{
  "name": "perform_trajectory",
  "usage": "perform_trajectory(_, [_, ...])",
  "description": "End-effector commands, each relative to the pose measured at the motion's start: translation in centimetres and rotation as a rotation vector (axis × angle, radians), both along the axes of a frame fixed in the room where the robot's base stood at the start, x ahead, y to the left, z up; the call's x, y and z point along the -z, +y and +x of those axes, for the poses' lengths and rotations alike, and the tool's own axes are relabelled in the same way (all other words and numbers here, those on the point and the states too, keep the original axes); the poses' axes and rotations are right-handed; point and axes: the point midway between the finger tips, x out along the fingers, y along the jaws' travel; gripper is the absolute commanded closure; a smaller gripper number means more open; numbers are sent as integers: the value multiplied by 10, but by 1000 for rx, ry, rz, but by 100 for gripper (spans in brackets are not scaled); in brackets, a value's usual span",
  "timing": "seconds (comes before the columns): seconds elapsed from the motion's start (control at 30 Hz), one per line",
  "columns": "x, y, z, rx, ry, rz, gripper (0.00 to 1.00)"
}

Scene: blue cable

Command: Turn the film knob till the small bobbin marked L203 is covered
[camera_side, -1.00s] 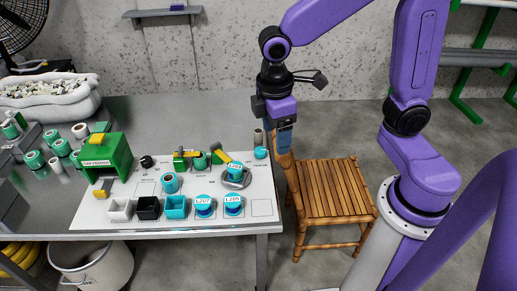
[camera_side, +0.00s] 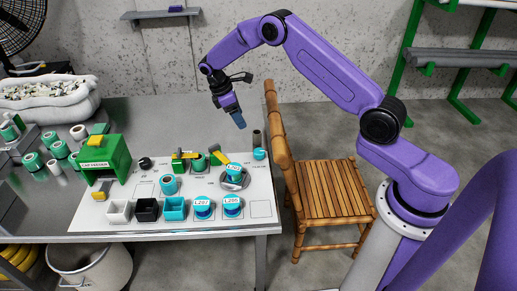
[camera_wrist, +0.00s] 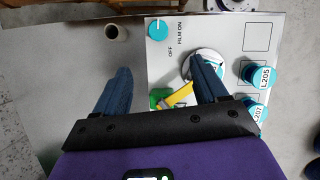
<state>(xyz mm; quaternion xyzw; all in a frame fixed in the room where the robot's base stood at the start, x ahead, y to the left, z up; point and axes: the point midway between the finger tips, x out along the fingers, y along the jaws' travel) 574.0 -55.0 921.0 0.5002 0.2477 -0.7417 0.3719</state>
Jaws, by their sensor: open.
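The film knob is a teal round knob (camera_side: 259,154) at the back right corner of the white board. In the wrist view the knob (camera_wrist: 157,30) sits beside the printed words OFF and FILM ON. A small teal bobbin (camera_side: 234,173) stands on a round grey plate near it; its label is too small to read surely. In the wrist view the bobbin is mostly hidden behind a finger. My gripper (camera_side: 239,121) is open and empty, above the table behind the board. Its blue fingers (camera_wrist: 163,68) are apart, and the knob lies beyond them.
Bobbins marked L207 (camera_side: 203,207) and L205 (camera_side: 232,206) stand at the board's front. A yellow-handled tool (camera_side: 219,152) lies close to the round plate. A dark cylinder (camera_side: 256,138) stands behind the knob. A wooden chair (camera_side: 325,187) is right of the table.

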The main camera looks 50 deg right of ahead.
Motion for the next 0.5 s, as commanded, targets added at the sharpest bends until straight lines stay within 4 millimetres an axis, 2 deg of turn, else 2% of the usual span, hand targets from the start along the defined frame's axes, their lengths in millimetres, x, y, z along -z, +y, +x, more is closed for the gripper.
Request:
perform_trajectory(0.27, [19,-12,-1,5,11,-3,28])
perform_trajectory(0.5, [57,-25,-12,4,12,-3,28])
